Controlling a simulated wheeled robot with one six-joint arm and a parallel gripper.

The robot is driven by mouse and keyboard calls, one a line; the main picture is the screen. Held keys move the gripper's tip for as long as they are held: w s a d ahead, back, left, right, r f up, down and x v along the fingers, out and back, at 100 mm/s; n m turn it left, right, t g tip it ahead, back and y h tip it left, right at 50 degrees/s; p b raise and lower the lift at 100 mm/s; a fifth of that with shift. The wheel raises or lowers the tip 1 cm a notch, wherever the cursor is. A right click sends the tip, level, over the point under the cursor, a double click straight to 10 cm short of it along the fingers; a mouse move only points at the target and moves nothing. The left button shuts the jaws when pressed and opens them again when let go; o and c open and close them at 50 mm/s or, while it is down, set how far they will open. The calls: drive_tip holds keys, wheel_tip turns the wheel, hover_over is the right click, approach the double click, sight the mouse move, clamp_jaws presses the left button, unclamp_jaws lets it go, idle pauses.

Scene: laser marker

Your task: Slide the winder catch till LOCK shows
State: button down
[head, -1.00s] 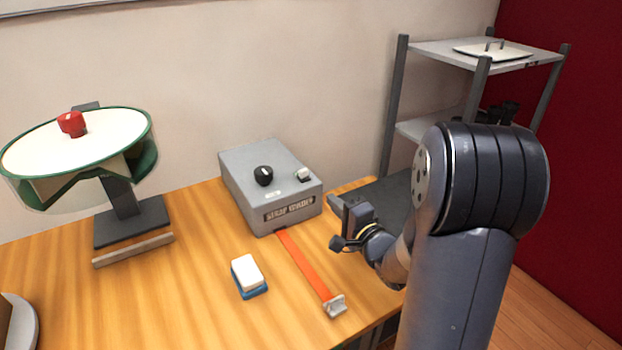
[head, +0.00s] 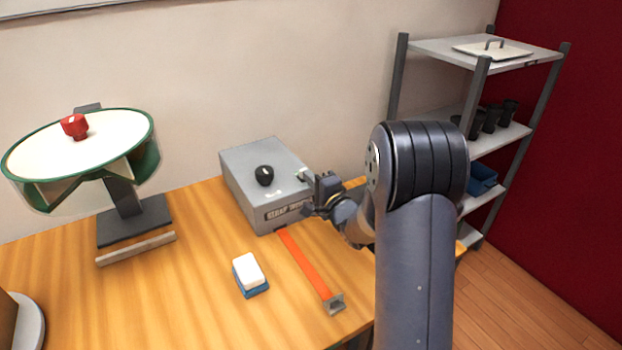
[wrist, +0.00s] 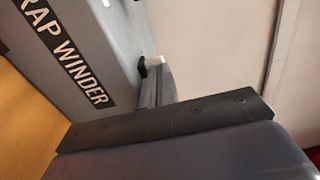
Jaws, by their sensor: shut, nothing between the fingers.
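The grey strap winder (head: 255,190) stands on the wooden table against the wall. Its light catch (head: 300,175) sits at the right of its top, partly hidden by my gripper. A small white and black part, seemingly the catch (wrist: 152,61), shows in the wrist view past the winder's label (wrist: 65,50). No LOCK word can be read. My gripper (head: 322,188) is shut and empty, close to the right of the catch. I cannot tell whether it touches it. A dark bar of my gripper (wrist: 165,121) crosses the wrist view.
A black knob (head: 264,175) stands on the winder's top. An orange strap (head: 303,263) runs forward from it to a metal end (head: 334,303). A white and blue block (head: 250,274) lies front left. A green-rimmed drum (head: 80,145) stands left, a shelf (head: 490,140) right.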

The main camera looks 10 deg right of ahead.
sight(303, 169)
drive_tip(key=x, duration=0.3)
drive_tip(key=shift+w+a, duration=0.15)
drive_tip(key=shift+w, duration=0.2)
drive_tip(key=shift+r, duration=0.1)
